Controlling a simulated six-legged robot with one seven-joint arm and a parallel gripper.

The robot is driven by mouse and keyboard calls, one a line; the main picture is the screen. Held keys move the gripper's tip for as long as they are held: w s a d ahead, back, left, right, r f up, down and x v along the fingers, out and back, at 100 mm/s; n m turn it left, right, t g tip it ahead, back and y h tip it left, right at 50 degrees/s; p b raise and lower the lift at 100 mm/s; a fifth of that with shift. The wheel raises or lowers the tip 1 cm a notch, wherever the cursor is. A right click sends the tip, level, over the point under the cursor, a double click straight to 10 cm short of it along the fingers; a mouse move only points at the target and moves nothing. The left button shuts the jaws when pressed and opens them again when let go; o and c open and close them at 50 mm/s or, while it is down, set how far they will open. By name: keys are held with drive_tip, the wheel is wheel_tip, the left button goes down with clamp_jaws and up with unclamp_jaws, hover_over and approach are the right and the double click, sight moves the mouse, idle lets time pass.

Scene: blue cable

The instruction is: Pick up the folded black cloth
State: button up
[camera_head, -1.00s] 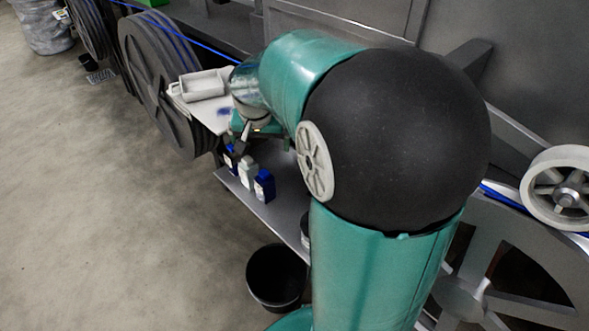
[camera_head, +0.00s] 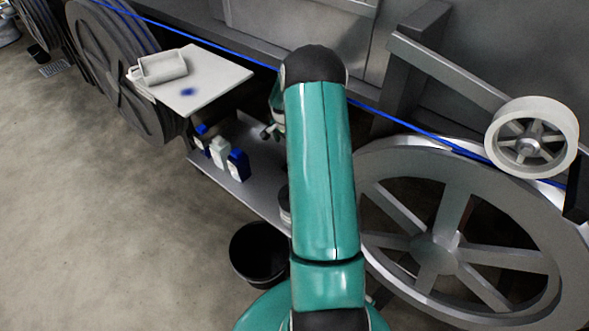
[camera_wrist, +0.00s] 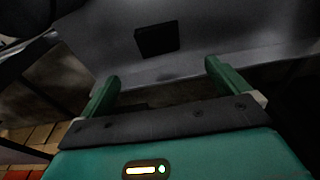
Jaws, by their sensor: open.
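In the wrist view a small flat black rectangle, which looks like the folded black cloth (camera_wrist: 157,39), lies on a grey surface. My gripper (camera_wrist: 162,72) is open, its two green fingers wide apart with nothing between them. The black piece lies beyond the fingertips, roughly centred between them and apart from them. In the head view my gripper (camera_head: 270,131) shows only in part, beside my arm above the grey lower shelf (camera_head: 262,192). I cannot make out the cloth there; my arm covers part of the shelf.
Blue and white bottles (camera_head: 219,152) stand on the lower shelf, left of my gripper. A white upper board (camera_head: 215,80) carries a pale tray (camera_head: 163,68). A black bucket (camera_head: 258,252) stands on the floor. A large spoked wheel (camera_head: 435,252) and a blue cable (camera_head: 420,130) are at right.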

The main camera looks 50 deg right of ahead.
drive_tip(key=f, duration=0.4)
drive_tip(key=d+f, duration=0.1)
drive_tip(key=f, duration=0.3)
drive_tip(key=d+f, duration=0.1)
drive_tip(key=f, duration=0.4)
drive_tip(key=shift+f, duration=0.1)
drive_tip(key=c, duration=0.9)
